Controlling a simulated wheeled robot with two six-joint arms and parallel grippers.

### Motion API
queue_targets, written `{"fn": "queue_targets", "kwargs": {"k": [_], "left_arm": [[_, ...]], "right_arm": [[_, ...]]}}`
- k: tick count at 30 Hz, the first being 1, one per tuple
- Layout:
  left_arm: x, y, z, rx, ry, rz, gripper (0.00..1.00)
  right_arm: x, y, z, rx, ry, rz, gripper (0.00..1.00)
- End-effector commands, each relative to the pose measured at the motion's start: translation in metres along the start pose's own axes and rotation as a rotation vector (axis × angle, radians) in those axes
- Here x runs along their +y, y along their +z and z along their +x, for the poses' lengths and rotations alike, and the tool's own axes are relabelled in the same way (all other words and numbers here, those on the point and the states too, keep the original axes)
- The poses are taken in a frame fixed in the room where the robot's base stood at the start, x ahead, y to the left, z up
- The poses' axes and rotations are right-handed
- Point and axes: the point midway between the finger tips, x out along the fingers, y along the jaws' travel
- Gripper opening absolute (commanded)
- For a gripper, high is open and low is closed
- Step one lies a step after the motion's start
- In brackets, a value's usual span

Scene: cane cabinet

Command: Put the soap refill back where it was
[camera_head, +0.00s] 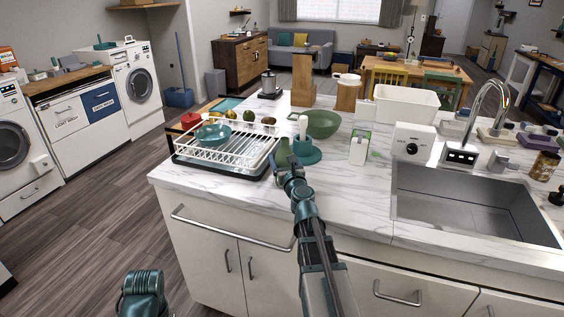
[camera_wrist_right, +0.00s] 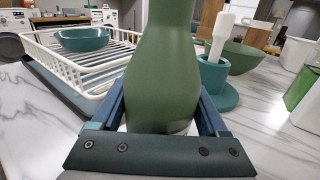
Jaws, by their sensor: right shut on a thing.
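My right gripper (camera_head: 290,168) is over the front edge of the marble counter. In the right wrist view the right gripper (camera_wrist_right: 160,118) is shut on a smooth green bottle (camera_wrist_right: 160,75), upright between its fingers; its top is cut off. The green bottle (camera_head: 282,150) is partly hidden by the gripper in the head view. I see no label, so I cannot tell if it is the soap refill. A white and green carton (camera_head: 359,150) stands on the counter to its right. My left gripper is not in view; only a teal part of my arm shows at lower left.
A white dish rack (camera_head: 225,148) with a teal bowl (camera_head: 213,134) is left of the bottle. A teal holder (camera_head: 306,153) with a white-handled tool and a green bowl (camera_head: 321,124) are close by. The sink (camera_head: 470,205) is right; bare counter (camera_head: 350,190) lies in front.

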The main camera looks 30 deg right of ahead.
Motion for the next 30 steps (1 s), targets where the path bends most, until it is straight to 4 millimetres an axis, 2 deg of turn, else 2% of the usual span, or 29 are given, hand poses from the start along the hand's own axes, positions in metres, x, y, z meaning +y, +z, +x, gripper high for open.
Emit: {"fn": "queue_targets", "kwargs": {"k": [5,6,9,21,30], "left_arm": [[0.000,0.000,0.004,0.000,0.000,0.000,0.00],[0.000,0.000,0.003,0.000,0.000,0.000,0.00],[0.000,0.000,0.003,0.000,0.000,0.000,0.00],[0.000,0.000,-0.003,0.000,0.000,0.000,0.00],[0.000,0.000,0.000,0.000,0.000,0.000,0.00]], "right_arm": [[0.000,-0.004,0.000,0.000,0.000,0.000,0.00],[0.000,-0.003,0.000,0.000,0.000,0.000,0.81],[0.000,-0.003,0.000,0.000,0.000,0.000,0.99],[0.000,0.003,0.000,0.000,0.000,0.000,1.00],[0.006,0.000,-0.035,0.000,0.006,0.000,1.00]]}}
